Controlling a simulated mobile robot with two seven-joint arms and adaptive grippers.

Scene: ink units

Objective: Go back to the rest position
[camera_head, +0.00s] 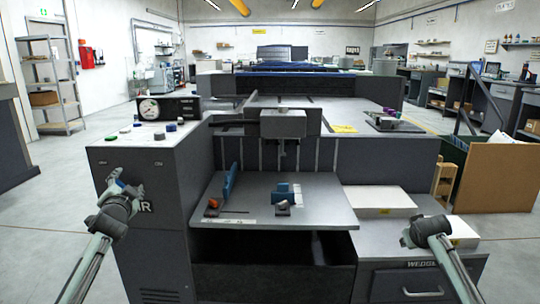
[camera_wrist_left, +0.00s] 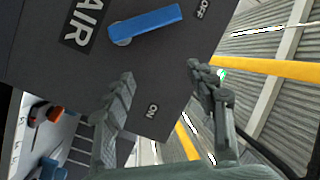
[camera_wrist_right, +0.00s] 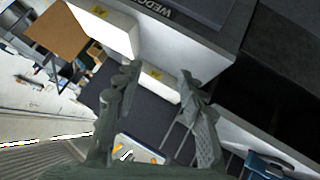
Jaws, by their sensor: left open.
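My left gripper (camera_head: 118,180) is in front of the grey machine cabinet at the left. It is open and empty. Its two fingers (camera_wrist_left: 160,78) stand apart in the left wrist view, facing the dark panel with a blue lever (camera_wrist_left: 146,23) and the words AIR, ON and OFF. The lever lies near OFF, above and apart from the fingers. My right gripper (camera_wrist_right: 158,78) is open in the right wrist view, with nothing between its fingers. In the head view my right arm is at the right, and its fingers are hard to make out.
The grey work surface (camera_head: 318,215) between the arms holds a blue upright plate (camera_head: 230,180) and a small blue block (camera_head: 283,191). White stacks (camera_head: 375,198) lie on the right cabinet. Floor is free at far left.

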